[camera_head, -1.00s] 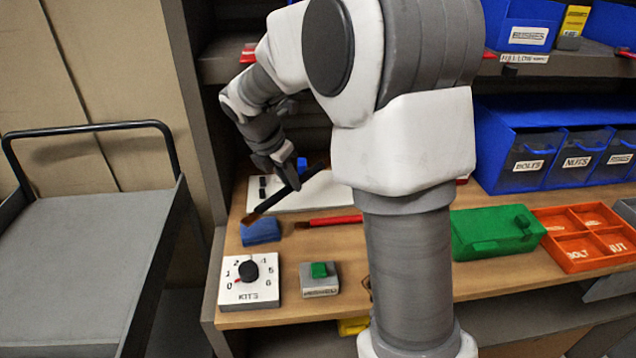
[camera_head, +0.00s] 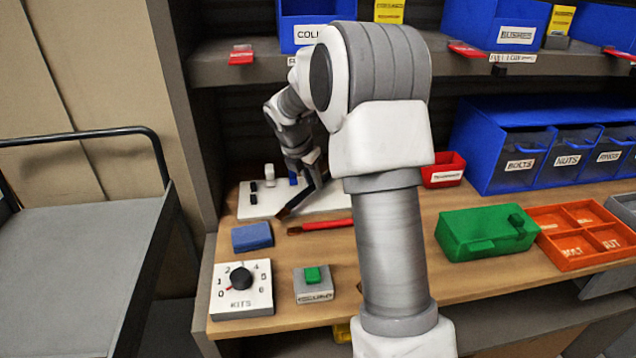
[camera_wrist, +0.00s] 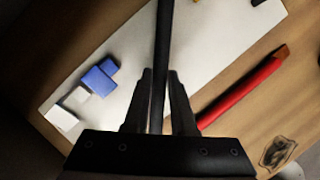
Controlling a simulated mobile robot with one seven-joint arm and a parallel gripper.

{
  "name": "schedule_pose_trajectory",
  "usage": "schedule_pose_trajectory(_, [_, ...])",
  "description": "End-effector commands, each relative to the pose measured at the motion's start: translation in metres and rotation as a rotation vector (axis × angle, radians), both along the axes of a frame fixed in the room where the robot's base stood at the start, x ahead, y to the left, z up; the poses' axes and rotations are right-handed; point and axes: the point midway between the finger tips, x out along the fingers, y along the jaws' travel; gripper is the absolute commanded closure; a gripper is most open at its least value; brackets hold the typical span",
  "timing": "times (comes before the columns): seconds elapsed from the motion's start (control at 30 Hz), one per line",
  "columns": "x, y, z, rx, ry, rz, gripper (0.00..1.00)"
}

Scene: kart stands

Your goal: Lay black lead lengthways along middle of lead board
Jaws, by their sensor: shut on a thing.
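The black lead (camera_head: 298,201), a thin dark stick with a brownish tip, is in my gripper (camera_head: 309,174). The wrist view shows the black lead (camera_wrist: 164,35) upright in the picture between the two fingers of my gripper (camera_wrist: 160,78), which are shut on it. The white lead board (camera_head: 262,211) lies flat at the back left of the bench. It also shows in the wrist view (camera_wrist: 215,45), running diagonally under the lead. The lead slants across the board's long direction. I cannot tell whether it touches the board.
A red lead (camera_head: 325,225) lies on the bench just in front of the board. Small black, white and blue pieces stand on the board, including a blue block (camera_wrist: 98,78). A blue pad (camera_head: 252,237), a dial box (camera_head: 242,289) and a green-button box (camera_head: 313,284) stand nearer.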

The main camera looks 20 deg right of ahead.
Motion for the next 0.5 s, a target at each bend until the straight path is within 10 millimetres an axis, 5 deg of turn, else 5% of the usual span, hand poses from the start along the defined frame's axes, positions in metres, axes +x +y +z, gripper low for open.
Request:
schedule_pose_trajectory(0.13, [0.009, -0.016, -0.018, 0.001, 0.001, -0.001, 1.00])
schedule_pose_trajectory(0.5, [0.010, -0.018, -0.021, 0.000, 0.000, 0.000, 1.00])
